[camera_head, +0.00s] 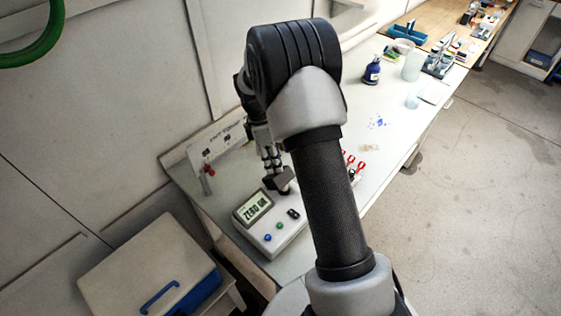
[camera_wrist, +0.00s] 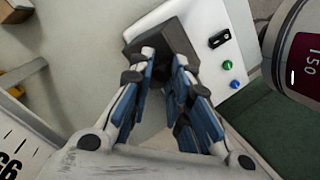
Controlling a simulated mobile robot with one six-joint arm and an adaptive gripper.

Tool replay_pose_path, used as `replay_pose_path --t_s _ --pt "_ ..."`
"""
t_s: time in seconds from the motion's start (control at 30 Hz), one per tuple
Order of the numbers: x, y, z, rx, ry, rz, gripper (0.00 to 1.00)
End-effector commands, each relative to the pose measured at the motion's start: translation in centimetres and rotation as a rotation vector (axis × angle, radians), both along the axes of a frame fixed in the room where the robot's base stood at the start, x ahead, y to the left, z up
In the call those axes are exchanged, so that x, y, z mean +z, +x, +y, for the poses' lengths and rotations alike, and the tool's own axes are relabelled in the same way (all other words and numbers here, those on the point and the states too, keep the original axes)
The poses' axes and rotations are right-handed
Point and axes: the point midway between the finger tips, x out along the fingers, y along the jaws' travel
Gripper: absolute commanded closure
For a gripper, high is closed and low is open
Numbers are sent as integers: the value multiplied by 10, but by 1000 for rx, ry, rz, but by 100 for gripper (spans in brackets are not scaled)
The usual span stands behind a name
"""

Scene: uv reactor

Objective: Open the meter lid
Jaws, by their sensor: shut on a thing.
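The meter (camera_head: 284,238) is a pale box on the bench with a display reading "ZERO OK" and coloured buttons. Its dark grey lid (camera_head: 284,183) is at the far end of its top. My gripper (camera_head: 274,168) reaches down to the lid from behind my arm. In the wrist view the fingers of my gripper (camera_wrist: 164,58) are on both sides of the dark lid (camera_wrist: 172,36) and shut on it. The meter's white body (camera_wrist: 205,18) extends to the upper right there. The fingers hide part of the lid, and I cannot tell its tilt.
A blue bottle (camera_head: 372,72) and a clear beaker (camera_head: 413,66) stand farther along the bench. A box with a blue handle (camera_head: 158,296) is at the lower left. The bench stretch before the bottle is mostly clear.

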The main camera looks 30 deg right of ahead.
Motion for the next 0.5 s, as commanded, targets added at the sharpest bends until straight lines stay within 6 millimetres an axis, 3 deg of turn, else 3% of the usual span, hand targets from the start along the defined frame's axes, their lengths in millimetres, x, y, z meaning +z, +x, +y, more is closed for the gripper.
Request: replay_pose_path --t_s 0.2,0.5 --pt "-10 23 11 0 7 -10 100" --pt "-23 37 17 0 7 2 100"
